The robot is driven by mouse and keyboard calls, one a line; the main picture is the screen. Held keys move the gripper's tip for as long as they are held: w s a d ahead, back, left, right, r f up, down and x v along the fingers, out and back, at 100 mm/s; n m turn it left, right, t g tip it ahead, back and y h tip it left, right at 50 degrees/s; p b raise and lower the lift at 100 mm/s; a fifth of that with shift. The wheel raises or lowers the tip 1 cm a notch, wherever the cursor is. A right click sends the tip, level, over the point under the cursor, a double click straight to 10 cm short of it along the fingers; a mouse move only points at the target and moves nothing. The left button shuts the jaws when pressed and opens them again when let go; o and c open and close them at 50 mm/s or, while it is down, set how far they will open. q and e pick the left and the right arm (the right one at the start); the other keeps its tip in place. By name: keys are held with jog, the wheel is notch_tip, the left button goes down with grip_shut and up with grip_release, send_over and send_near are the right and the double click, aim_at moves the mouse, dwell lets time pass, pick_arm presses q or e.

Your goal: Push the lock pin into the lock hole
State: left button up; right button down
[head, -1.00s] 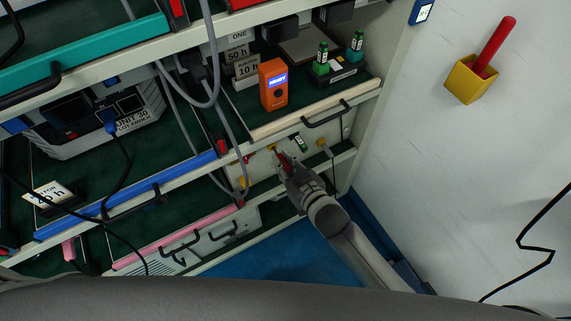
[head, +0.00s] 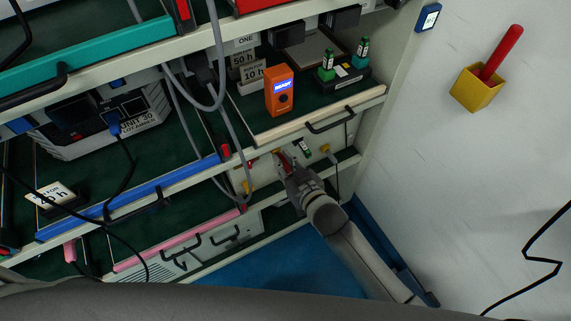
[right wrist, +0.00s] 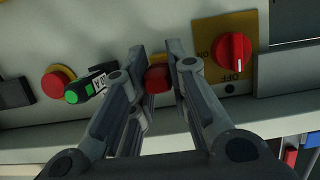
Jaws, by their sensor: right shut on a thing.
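My right gripper (head: 282,161) is at the front panel (head: 327,155) under the right-hand shelf. In the right wrist view my right gripper (right wrist: 157,62) has its two fingers on either side of a red piece (right wrist: 157,79), apparently the lock pin's head, and is shut on it. A yellow patch shows just behind the red piece. The lock hole is hidden behind the fingers and the red piece, so how deep the pin sits cannot be told. My left gripper is not in view.
A red rotary knob (right wrist: 235,50) on a yellow ON/OFF plate is right of the fingers. A green-tipped black part (right wrist: 83,91) and a red button (right wrist: 57,83) are left. An orange device (head: 280,90) stands on the shelf above. Grey cables (head: 238,150) hang left of the gripper.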

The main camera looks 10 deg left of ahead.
jog(key=shift+w+a, duration=0.15)
jog(key=shift+w, duration=0.1)
jog(key=c, duration=1.3)
grip_release()
jog(key=shift+s, duration=0.15)
jog(key=v, duration=1.1)
jog(key=shift+s+d+r, duration=0.2)
jog(key=shift+s+d, duration=0.05)
